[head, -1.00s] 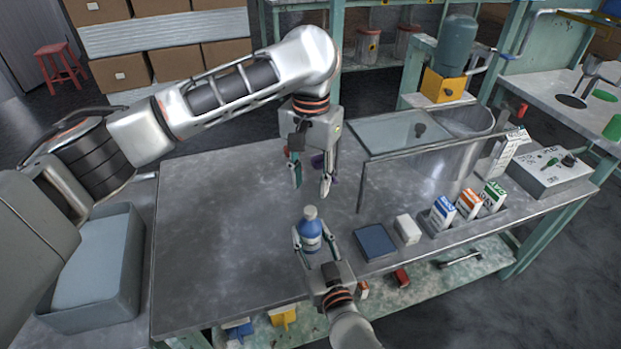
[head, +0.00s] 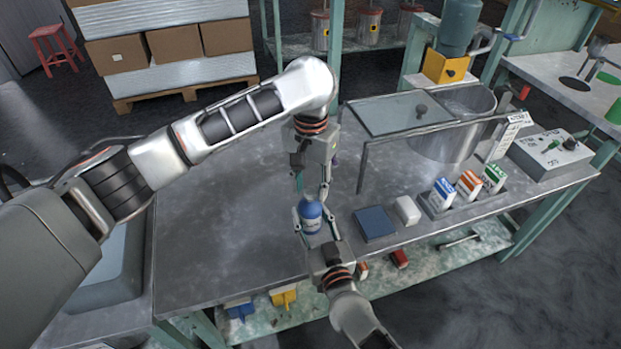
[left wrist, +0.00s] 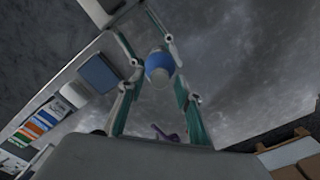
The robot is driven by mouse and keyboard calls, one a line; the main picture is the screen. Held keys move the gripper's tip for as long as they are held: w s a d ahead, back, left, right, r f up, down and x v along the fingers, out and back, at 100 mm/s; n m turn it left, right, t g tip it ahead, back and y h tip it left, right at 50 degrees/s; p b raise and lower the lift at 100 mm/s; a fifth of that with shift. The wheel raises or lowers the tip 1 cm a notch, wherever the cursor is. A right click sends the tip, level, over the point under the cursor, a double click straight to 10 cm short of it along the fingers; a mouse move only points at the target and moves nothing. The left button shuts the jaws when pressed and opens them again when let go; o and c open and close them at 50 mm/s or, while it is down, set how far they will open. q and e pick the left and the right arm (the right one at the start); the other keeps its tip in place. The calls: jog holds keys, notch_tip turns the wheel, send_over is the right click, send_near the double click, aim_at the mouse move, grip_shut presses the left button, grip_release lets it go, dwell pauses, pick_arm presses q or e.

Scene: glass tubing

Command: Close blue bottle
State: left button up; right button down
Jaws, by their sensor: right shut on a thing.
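The blue bottle (head: 312,224) stands upright in my right gripper (head: 318,232), which is shut around its sides near the table's front edge. In the left wrist view a round blue shape (left wrist: 159,68) shows between the right gripper's fingers; I cannot tell whether it is the cap or the shoulder. My left gripper (head: 312,190) points down just above and behind the bottle. In the left wrist view its teal fingers (left wrist: 157,115) are spread apart with nothing held between them. The bottle's mouth is not clearly seen. A small purple thing (left wrist: 166,135) lies beyond, partly hidden.
A dark blue box (head: 375,223) and a white block (head: 407,210) are right of the bottle. Several cartons (head: 467,186) stand in a rack farther right. A glass-topped frame (head: 405,115) stands behind. The table (head: 215,230) is clear to the left.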

pick_arm(q)
jog(key=shift+c, duration=0.3)
grip_shut()
jog(key=m, duration=2.3)
jog(key=shift+o, duration=1)
grip_release()
jog(key=shift+f, duration=0.1)
